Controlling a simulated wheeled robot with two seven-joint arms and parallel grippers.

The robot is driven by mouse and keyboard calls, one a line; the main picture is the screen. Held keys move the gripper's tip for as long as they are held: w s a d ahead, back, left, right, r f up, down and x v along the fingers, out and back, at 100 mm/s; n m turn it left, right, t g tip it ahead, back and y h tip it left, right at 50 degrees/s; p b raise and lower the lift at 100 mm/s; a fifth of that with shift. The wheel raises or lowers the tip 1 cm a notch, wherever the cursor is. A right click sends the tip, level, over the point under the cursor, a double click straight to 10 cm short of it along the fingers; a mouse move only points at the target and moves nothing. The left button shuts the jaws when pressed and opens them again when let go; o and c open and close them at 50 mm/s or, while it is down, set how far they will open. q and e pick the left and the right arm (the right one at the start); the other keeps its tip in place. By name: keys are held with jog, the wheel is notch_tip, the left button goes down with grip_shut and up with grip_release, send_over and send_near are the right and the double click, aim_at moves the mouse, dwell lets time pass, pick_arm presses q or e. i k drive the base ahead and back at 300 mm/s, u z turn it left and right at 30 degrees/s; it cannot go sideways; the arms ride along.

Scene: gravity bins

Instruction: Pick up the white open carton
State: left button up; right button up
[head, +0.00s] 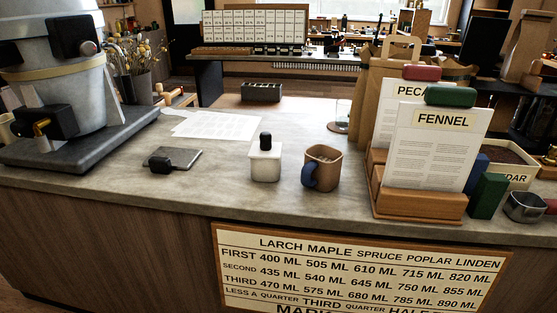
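A small white, box-like container (265,166) stands upright on the grey counter (225,178), near the middle of the head view. A black, rounded piece (265,141) rises from its top; I cannot tell whether it is a lid or something standing inside. It is the only white carton-like thing I can make out, and whether its top is open is not clear. Neither of my grippers is in view.
A brown mug (325,165) with a blue handle stands close to its right. A wooden holder (418,201) with cards is further right. A grey slab (178,157) with a black piece lies left. A large grey machine (60,95) fills the left end. Paper sheets (215,125) lie behind.

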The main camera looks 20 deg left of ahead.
aim_at(266, 171)
jog(key=z, duration=0.25)
jog(key=k, duration=0.4)
jog(key=u, duration=1.3)
jog(key=i, duration=0.95)
jog(key=z, duration=0.45)
